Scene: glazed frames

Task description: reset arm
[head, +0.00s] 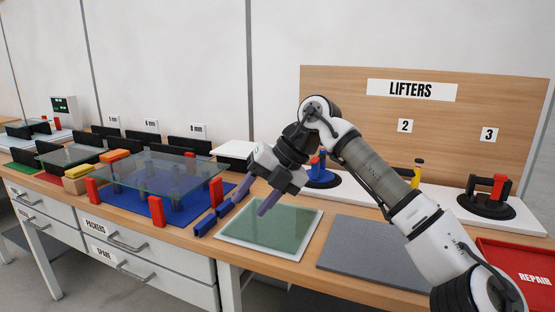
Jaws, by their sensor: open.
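My gripper (254,203) is open, with its two purple-grey fingers apart and nothing between them. In the head view it hangs over the left part of a green glass pane (285,238) lying in a light frame on the bench. My arm reaches in from the lower right, bends at a high elbow and slopes down left to the gripper. It hides part of the lifters board and shelf behind it.
Left of the gripper, a glass sheet (160,171) rests above a blue mat (124,205) among red posts. Blue blocks (205,226) lie close by. Lifters stand behind, including a black-and-red one (487,196). A grey mat (365,249) is bare; a red REPAIR tray (512,262) is at right.

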